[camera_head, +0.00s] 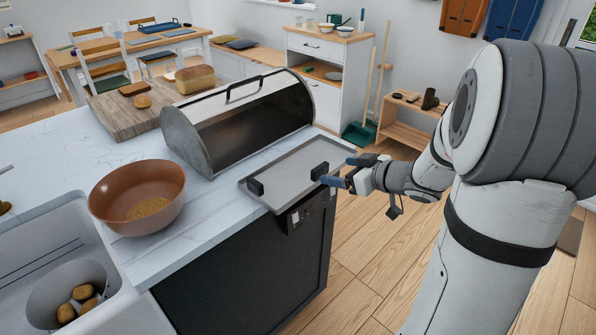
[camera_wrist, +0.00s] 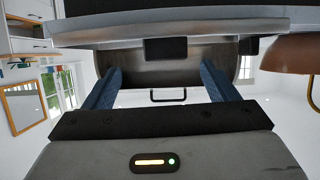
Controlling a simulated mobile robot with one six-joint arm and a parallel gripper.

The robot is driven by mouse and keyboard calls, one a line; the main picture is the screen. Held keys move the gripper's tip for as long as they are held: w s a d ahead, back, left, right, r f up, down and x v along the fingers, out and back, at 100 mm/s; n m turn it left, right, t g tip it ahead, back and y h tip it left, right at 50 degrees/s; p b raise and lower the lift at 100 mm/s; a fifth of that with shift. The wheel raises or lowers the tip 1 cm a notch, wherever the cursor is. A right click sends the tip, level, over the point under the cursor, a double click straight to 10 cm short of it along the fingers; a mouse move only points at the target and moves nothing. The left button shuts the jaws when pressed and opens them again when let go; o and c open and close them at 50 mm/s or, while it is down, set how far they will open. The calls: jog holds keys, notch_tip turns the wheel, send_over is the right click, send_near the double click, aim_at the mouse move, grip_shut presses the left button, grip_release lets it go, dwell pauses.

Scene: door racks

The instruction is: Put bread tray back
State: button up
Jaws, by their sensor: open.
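The grey metal bread tray (camera_head: 290,165) lies on the counter in front of the bread box, at the counter's right end. My gripper (camera_head: 340,171) is open beside the right grip. In the wrist view, a black grip (camera_wrist: 165,48) shows between its blue fingers (camera_wrist: 160,75); contact cannot be told.
A brown bowl (camera_head: 124,203) stands left of the tray, near the sink (camera_head: 32,235). A dark appliance front (camera_head: 250,275) is below the counter. Wooden floor (camera_head: 365,245) lies clear to the right.

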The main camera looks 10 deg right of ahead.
aim_at(323, 170)
jog(key=shift+w+a+f+y, duration=0.15)
jog(key=shift+a+f+y, duration=0.15)
jog(key=shift+a+f, duration=0.2)
jog(key=b+x, duration=0.1)
jog(key=x, duration=0.5)
jog(key=shift+w+a+f, duration=0.1)
jog(key=shift+w+a, duration=0.1)
jog(key=shift+w, duration=0.15)
jog(key=shift+c, duration=0.6)
jog(key=c, duration=1.2)
